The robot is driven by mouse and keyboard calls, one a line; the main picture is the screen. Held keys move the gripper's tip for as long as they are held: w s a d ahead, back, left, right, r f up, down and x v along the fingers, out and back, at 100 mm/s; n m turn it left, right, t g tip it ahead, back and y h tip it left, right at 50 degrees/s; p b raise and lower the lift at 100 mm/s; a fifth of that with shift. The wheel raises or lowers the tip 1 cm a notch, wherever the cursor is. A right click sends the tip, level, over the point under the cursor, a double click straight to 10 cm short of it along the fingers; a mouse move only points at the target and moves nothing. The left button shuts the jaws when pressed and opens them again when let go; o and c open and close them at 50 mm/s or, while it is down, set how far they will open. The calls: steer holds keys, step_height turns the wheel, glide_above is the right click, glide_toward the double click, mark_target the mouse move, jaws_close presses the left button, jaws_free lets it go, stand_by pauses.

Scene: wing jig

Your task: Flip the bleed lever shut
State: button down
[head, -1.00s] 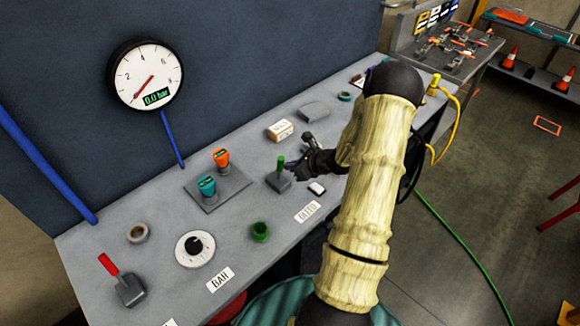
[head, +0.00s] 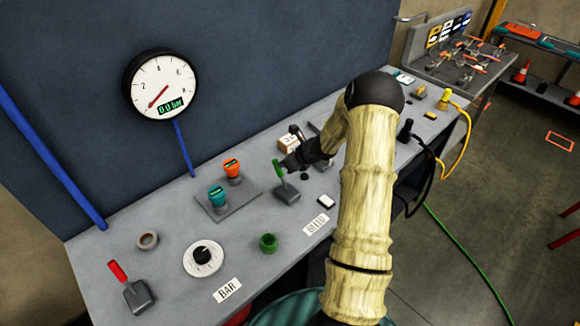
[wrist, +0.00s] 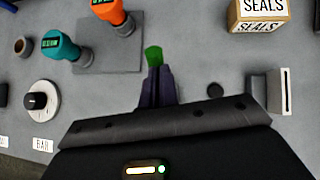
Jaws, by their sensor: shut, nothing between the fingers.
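The bleed lever is a small green handle (head: 278,168) on a grey base block (head: 287,192), behind the BLEED label (head: 316,224) on the bench. In the head view the handle stands up, leaning slightly left. My gripper (head: 290,162) is shut and empty, just right of the handle and very close to it. In the wrist view the green handle tip (wrist: 153,55) shows just beyond my closed fingertips (wrist: 156,75), which hide the rest of the lever. I cannot tell whether they touch.
Orange (head: 232,168) and teal (head: 217,195) gauge-topped fittings stand on a plate left of the lever. A SEALS box (wrist: 258,14) is behind my gripper. The wall gauge (head: 160,85) reads 0.0 bar.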

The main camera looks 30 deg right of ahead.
steer(key=shift+w+a+r, duration=0.15)
steer(key=shift+w+a, duration=0.15)
stand_by(0.4)
steer(key=w+r+v, duration=0.2)
steer(key=v, duration=1)
steer(key=shift+d+r, duration=0.25)
